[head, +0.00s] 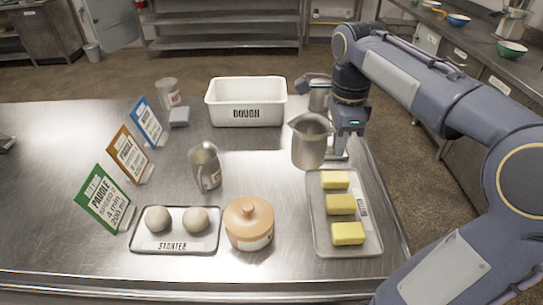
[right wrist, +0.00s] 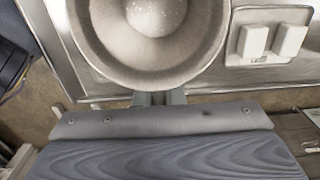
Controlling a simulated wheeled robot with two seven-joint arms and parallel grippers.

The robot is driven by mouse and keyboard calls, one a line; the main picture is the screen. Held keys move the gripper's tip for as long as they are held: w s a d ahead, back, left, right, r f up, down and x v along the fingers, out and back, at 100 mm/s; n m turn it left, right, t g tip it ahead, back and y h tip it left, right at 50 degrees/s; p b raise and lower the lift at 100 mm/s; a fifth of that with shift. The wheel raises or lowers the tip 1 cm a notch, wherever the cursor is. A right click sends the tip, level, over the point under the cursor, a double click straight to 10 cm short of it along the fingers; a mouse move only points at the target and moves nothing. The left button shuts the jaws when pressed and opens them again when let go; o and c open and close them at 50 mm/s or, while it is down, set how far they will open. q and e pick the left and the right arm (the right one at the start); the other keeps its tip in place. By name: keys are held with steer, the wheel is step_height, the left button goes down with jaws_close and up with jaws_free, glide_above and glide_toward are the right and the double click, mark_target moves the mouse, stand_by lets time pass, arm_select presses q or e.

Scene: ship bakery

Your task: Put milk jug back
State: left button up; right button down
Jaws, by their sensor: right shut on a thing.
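A steel jug (head: 310,142) with a spout is in my right gripper (head: 338,148), upright, to the left of the wrist, near the table's right side. The right wrist view looks down into the open mouth of this jug (right wrist: 150,45); a pale, speckled round area shows at its bottom. The gripper fingers (right wrist: 160,98) meet its near side. I cannot tell whether its base touches the table. A second steel jug (head: 205,167) with a label stands left of it, and another steel vessel (head: 318,95) stands behind it. My left gripper is not clearly seen.
A white DOUGH tub (head: 245,103) stands behind. A butter tray (head: 360,232) lies in front of the held jug. A lidded clay pot (head: 249,224) and a STARTER tray (head: 175,244) are front left, with recipe cards (head: 103,198) beyond. The table's middle has bare room.

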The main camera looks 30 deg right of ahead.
steer(key=w+a+f, duration=0.1)
steer(key=w+f, duration=0.2)
steer(key=w, duration=0.1)
steer(key=w+a+f+p, duration=0.1)
steer(key=w+a+f, duration=0.1)
steer(key=w+f, duration=0.1)
steer(key=w+a+f, duration=0.1)
steer(key=w+f, duration=0.2)
steer(key=w, duration=0.2)
steer(key=shift+w+a+f+p, duration=0.15)
steer(key=shift+a+f+p, duration=0.1)
steer(key=shift+p, duration=0.15)
step_height(320, 180, down, 3)
steer(key=shift+w+f, duration=0.1)
steer(key=shift+f, duration=0.05)
steer(key=c, duration=2)
jaws_free()
steer(key=shift+f, duration=0.15)
steer(key=o, duration=0.5)
